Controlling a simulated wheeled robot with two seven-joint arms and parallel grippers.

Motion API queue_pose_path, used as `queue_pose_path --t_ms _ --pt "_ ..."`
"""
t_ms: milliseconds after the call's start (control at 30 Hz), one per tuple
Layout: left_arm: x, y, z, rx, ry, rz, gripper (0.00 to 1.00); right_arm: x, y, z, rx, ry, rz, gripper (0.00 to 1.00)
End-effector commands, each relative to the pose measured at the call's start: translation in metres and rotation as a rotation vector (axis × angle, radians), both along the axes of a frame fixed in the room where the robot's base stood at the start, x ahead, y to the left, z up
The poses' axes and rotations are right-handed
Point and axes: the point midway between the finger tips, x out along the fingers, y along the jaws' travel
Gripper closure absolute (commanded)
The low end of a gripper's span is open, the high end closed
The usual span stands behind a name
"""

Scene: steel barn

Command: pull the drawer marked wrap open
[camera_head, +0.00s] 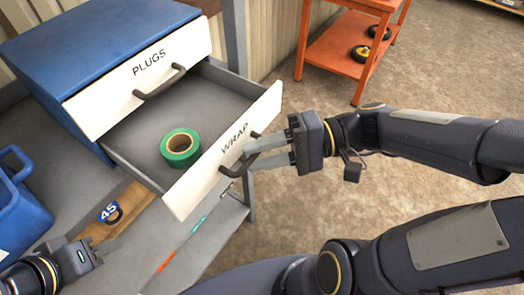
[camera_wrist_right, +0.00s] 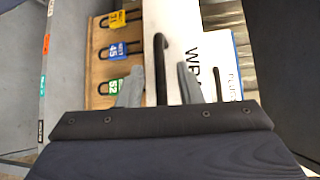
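The drawer marked WRAP (camera_head: 205,178) is pulled out of the blue cabinet (camera_head: 85,45), and its inside shows. A green tape roll (camera_head: 181,148) lies in it. Its dark bar handle (camera_head: 262,146) is on the white front. My right gripper (camera_head: 238,162) is at this handle. In the right wrist view, the handle (camera_wrist_right: 160,65) stands between the two grey fingers (camera_wrist_right: 160,88), with gaps on both sides, so the gripper is open around it. My left gripper (camera_head: 88,240) is at lower left, away from the drawer, with its fingers apart.
The drawer marked PLUGS (camera_head: 140,75) is above and shut. A blue bin (camera_head: 20,215) stands at left on the grey bench. A wooden board with numbered padlocks (camera_head: 110,212) lies below the drawer. An orange shelf cart (camera_head: 345,45) stands behind; the floor at right is clear.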

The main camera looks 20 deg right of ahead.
Motion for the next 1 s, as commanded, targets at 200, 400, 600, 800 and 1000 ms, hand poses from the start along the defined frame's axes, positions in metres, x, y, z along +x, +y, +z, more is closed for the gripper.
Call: queue_pose_path --t_ms 200,400,600,800,1000 --pt "0.000 0.000 -0.002 0.000 0.000 0.000 0.64 -0.001 -0.015 0.002 0.000 -0.003 -0.005 0.67" --pt "0.000 0.000 -0.005 0.000 0.000 0.000 0.64 -0.006 -0.049 0.006 -0.001 -0.002 -0.006 0.67" --pt "0.000 0.000 -0.007 0.000 0.000 0.000 0.64 -0.010 -0.072 0.010 0.000 0.000 -0.003 0.67" --pt "0.000 0.000 -0.007 0.000 0.000 0.000 0.64 -0.012 -0.077 0.011 -0.001 0.000 0.000 0.67" --pt "0.000 0.000 -0.007 0.000 0.000 0.000 0.64 -0.011 -0.077 0.011 0.000 0.000 0.000 0.67"
